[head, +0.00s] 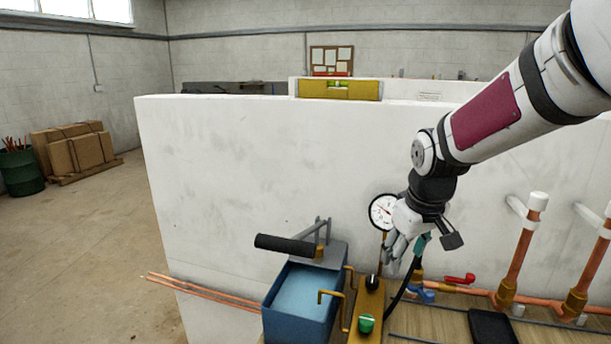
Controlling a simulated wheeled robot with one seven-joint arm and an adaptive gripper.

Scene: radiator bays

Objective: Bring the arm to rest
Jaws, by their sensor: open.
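My arm (495,110) reaches in from the upper right and bends down at a dark wrist joint. My gripper (424,242) points down in front of the white partition wall, just right of a round white pressure gauge (382,211). Its jaws are open. A dark finger shows on the right side; pale grey and teal parts show on the left and between, and I cannot tell whether they all belong to the gripper. A black hose (405,284) runs below it, and I cannot tell whether the gripper touches the hose or gauge.
A blue pump tank (297,297) with a black-handled lever (285,245) stands left of a brass block with black and green knobs (366,323). Copper pipes (522,245), a red valve handle (460,279) and a black tray (492,327) lie right.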

